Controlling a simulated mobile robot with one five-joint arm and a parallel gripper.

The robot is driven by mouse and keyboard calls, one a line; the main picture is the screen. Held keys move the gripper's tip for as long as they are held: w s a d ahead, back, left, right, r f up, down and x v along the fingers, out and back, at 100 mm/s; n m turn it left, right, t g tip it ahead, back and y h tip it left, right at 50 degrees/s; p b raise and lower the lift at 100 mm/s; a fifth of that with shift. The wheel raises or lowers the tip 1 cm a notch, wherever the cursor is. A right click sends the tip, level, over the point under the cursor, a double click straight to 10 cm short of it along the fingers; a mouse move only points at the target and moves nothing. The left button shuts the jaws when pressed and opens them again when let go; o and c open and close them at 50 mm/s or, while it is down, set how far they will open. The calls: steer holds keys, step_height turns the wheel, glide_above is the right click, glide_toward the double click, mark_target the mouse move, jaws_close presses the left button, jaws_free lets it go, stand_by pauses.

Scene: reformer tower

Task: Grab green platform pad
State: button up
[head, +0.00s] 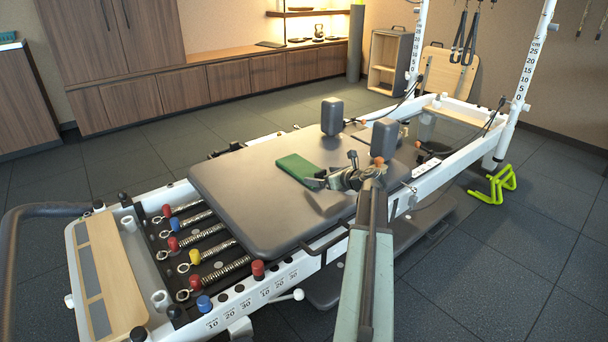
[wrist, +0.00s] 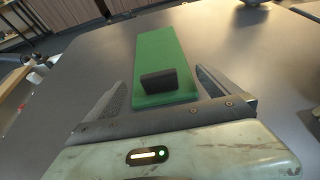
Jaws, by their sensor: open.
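The green platform pad (head: 298,167) lies flat on the grey padded carriage (head: 245,195) of the reformer. In the wrist view the pad (wrist: 158,55) is a long green slab with a dark block (wrist: 160,83) standing on its near end. My gripper (head: 318,181) is just over the carriage at the pad's right end. In the wrist view my gripper (wrist: 157,85) is open, with one finger on each side of the pad's near end and the block. I cannot tell whether the fingers touch the pad.
Two dark shoulder blocks (head: 332,116) (head: 384,138) stand on the carriage's far side. Coloured springs (head: 205,250) lie at the left end. White uprights (head: 522,75) rise at the right. The carriage left of the pad is clear. A lime-green stand (head: 493,185) is on the floor.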

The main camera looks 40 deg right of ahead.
steer(key=shift+x, duration=1)
steer(key=c, duration=1.1)
steer(key=shift+s, duration=0.1)
steer(key=shift+r, duration=0.15)
